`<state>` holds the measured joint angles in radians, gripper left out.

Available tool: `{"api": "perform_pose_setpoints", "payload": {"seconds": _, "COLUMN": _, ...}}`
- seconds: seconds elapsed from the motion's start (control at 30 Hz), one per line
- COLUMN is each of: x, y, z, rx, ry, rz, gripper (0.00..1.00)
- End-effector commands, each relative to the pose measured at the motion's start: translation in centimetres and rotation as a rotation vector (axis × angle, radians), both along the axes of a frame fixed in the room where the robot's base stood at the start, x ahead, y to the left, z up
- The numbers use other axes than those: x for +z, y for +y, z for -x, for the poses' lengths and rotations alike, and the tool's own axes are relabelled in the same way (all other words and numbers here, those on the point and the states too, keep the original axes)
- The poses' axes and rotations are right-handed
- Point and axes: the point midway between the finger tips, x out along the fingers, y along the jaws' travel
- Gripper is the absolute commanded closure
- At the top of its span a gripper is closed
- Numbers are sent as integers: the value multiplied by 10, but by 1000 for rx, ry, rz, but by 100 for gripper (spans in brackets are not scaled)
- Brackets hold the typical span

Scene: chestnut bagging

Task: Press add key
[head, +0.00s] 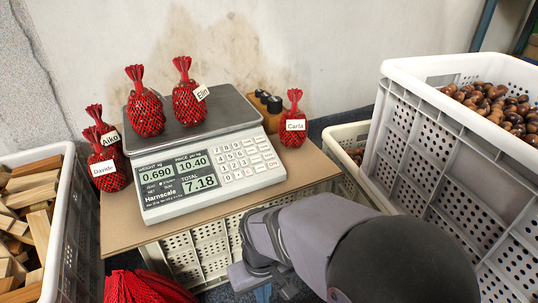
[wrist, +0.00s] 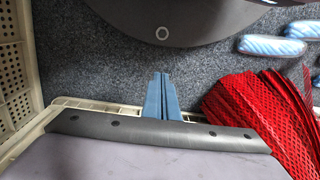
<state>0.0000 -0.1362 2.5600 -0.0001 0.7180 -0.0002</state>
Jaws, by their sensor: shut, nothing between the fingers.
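The scale (head: 200,160) stands on a brown board over a crate. Its display reads weight 0.690, price 10.40 and total 7.18. The keypad (head: 235,160) is on the right of its front panel; the key labels are too small for me to tell which is the add key. Two red net bags stand on the scale's pan (head: 225,106), the right one (head: 188,103) tagged Elin. My gripper (head: 263,293) is low in front of the board, below and apart from the keypad. In the wrist view its blue fingers (wrist: 158,80) are together, empty, pointing at the floor.
Bags tagged Aiko and Davide (head: 107,168) stand left of the scale, Carla's (head: 293,125) right. A wood-filled crate (head: 68,215) is at left, a tall chestnut crate (head: 440,130) at right. Empty red nets (wrist: 255,110) lie beside my fingers. Grey floor (wrist: 100,75) shows below.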

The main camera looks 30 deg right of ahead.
Motion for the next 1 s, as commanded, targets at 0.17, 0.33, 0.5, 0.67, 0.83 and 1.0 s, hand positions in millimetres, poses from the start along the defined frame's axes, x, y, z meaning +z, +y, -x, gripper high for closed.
{"api": "perform_pose_setpoints", "payload": {"seconds": 0.17, "x": 0, "y": 0, "z": 0, "rx": 0, "ry": 0, "rz": 0, "gripper": 100}}
{"api": "perform_pose_setpoints", "payload": {"seconds": 0.33, "x": 0, "y": 0, "z": 0, "rx": 0, "ry": 0, "rz": 0, "gripper": 100}}
{"api": "perform_pose_setpoints", "payload": {"seconds": 0.5, "x": 0, "y": 0, "z": 0, "rx": 0, "ry": 0, "rz": 0, "gripper": 100}}
{"api": "perform_pose_setpoints", "payload": {"seconds": 0.67, "x": 0, "y": 0, "z": 0, "rx": -1, "ry": 0, "rz": 0, "gripper": 100}}
{"api": "perform_pose_setpoints", "payload": {"seconds": 0.83, "x": 10, "y": -4, "z": 0, "rx": -19, "ry": 0, "rz": 0, "gripper": 100}}
{"api": "perform_pose_setpoints", "payload": {"seconds": 1.0, "x": 33, "y": -17, "z": 2, "rx": -76, "ry": 7, "rz": 0, "gripper": 100}}
